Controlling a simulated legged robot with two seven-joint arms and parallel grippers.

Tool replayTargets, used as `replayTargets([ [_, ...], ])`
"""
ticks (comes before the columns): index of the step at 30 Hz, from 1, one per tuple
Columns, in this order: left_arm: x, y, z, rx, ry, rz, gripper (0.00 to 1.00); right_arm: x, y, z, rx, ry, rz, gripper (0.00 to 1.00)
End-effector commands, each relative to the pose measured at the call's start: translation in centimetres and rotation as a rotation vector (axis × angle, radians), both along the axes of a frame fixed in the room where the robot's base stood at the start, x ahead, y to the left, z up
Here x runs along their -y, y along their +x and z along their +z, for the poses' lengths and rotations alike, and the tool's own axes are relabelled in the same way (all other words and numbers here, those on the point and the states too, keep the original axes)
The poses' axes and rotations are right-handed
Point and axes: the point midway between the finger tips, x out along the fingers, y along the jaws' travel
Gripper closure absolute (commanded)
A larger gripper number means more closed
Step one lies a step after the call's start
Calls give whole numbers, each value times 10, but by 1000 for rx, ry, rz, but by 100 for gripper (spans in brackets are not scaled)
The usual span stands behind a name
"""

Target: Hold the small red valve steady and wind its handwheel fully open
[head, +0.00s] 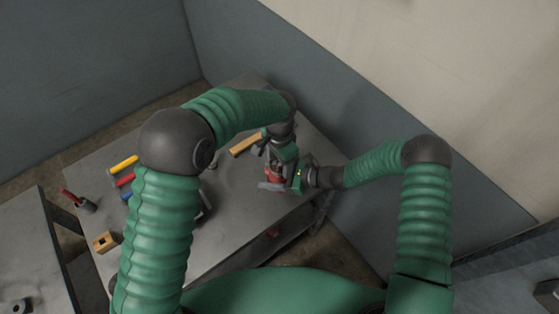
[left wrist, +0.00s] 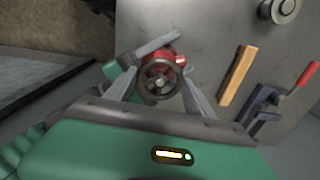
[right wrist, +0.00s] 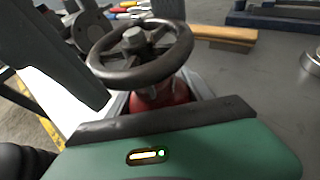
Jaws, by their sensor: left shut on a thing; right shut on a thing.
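The small red valve (head: 273,175) is at the bench's right part, between my two grippers. Its red body (right wrist: 160,95) and dark round handwheel (right wrist: 140,50) show clearly in the right wrist view. My left gripper (left wrist: 162,78) is shut on the handwheel, with one finger on each side of its rim. It partly hides the valve in the head view, where this gripper (head: 277,160) comes from above. My right gripper (right wrist: 160,88) is shut on the red body below the wheel. In the head view it (head: 288,181) reaches in from the right.
A wooden bar (left wrist: 237,75) and a clamp with a red handle (left wrist: 270,103) lie near the valve. Walls stand close behind.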

Motion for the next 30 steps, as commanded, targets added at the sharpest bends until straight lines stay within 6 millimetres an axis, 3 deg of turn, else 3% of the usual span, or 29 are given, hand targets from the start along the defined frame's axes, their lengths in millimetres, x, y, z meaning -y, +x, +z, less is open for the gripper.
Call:
replayTargets([
  [30,1,2,1,15,-11,939,78,0,-1,-1,-2,1,2,100],
])
